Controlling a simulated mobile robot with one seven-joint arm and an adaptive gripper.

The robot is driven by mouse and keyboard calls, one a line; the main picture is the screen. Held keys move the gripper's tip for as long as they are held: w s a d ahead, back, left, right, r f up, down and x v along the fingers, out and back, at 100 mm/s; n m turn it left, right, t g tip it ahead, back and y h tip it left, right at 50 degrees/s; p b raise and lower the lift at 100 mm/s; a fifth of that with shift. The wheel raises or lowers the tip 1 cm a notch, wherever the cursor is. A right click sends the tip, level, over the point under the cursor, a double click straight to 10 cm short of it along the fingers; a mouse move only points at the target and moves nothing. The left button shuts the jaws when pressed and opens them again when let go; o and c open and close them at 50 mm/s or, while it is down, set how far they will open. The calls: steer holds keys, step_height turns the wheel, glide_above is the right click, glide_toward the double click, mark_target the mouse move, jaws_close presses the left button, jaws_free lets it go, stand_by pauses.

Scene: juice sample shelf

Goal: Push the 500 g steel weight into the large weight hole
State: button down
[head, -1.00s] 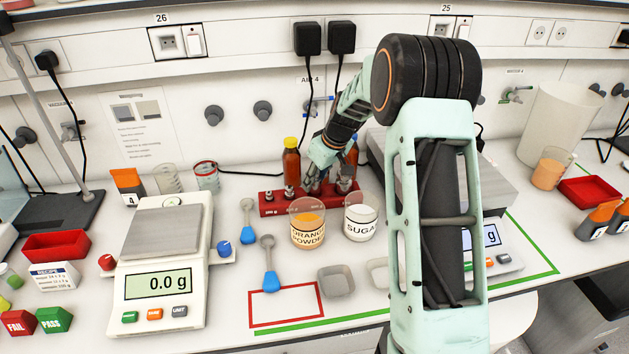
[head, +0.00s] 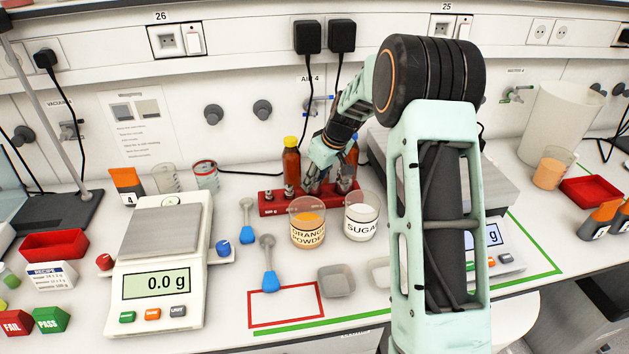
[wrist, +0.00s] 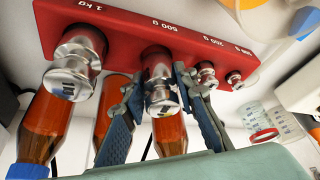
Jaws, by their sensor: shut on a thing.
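The 500 g steel weight (wrist: 158,78) is a shiny cylinder with a knob. It stands at the "500 g" mark of the red weight block (wrist: 122,25) in the wrist view. My gripper (wrist: 160,88) has one finger on each side of the weight and is shut on it. The weight's lower end meets the block, but how deep it sits in the hole cannot be told. In the head view my gripper (head: 316,184) is over the red block (head: 271,207), and its fingers largely hide the weight.
The larger 1 kg weight (wrist: 75,65) and two smaller weights flank it in the block. Amber bottles, one with a yellow cap (head: 291,162), stand behind. Orange powder (head: 307,232) and sugar (head: 361,222) containers stand close in front. A scale (head: 160,265) is at left.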

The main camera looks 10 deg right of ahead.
steer(key=shift+f+b, duration=0.65)
steer(key=shift+f, duration=0.1)
steer(key=shift+s+f+b, duration=0.15)
steer(key=shift+f+b, duration=0.15)
steer(key=shift+b, duration=0.2)
stand_by(0.4)
steer(key=shift+r, duration=0.1)
steer(key=shift+r+p, duration=0.4)
steer(key=shift+r, duration=0.35)
steer(key=shift+w, duration=0.25)
stand_by(0.3)
steer(key=shift+f+b, duration=0.55)
steer(key=shift+b, duration=0.4)
steer(key=shift+s+f, duration=0.2)
steer(key=shift+f, duration=0.05)
steer(key=shift+r, duration=0.25)
